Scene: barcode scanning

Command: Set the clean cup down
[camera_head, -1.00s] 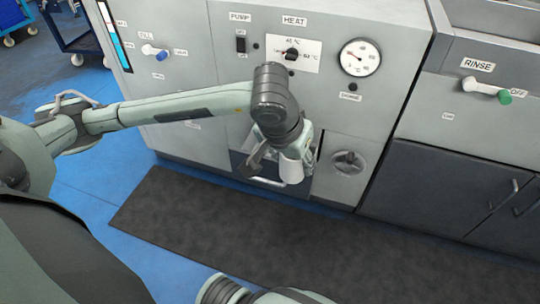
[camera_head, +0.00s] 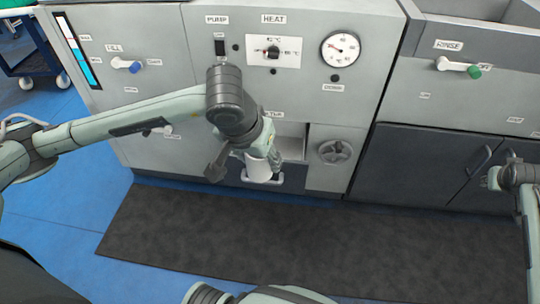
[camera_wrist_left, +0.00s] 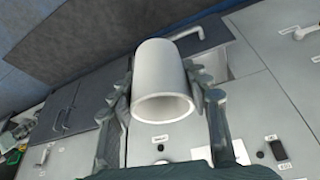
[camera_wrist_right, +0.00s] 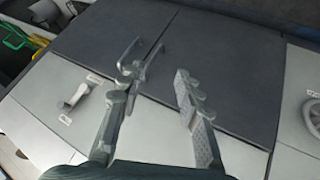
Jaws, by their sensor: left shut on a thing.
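A white cup (camera_wrist_left: 160,75) is held between the fingers of my left gripper (camera_wrist_left: 161,90) in the left wrist view, its open rim facing the camera. In the head view the cup (camera_head: 258,170) shows below my left wrist, in front of the open bay in the machine front. My left gripper (camera_head: 262,158) is shut on it. My right gripper (camera_wrist_right: 155,90) is open and empty in the right wrist view, with its fingers apart before the dark cabinet doors. In the head view the right gripper is at the right edge.
The machine front (camera_head: 170,90) carries a heat knob (camera_head: 272,52), a gauge (camera_head: 341,49) and a round handwheel (camera_head: 335,152). A rinse lever (camera_head: 458,67) is on the right unit. A dark mat (camera_head: 300,240) lies on the clear blue floor.

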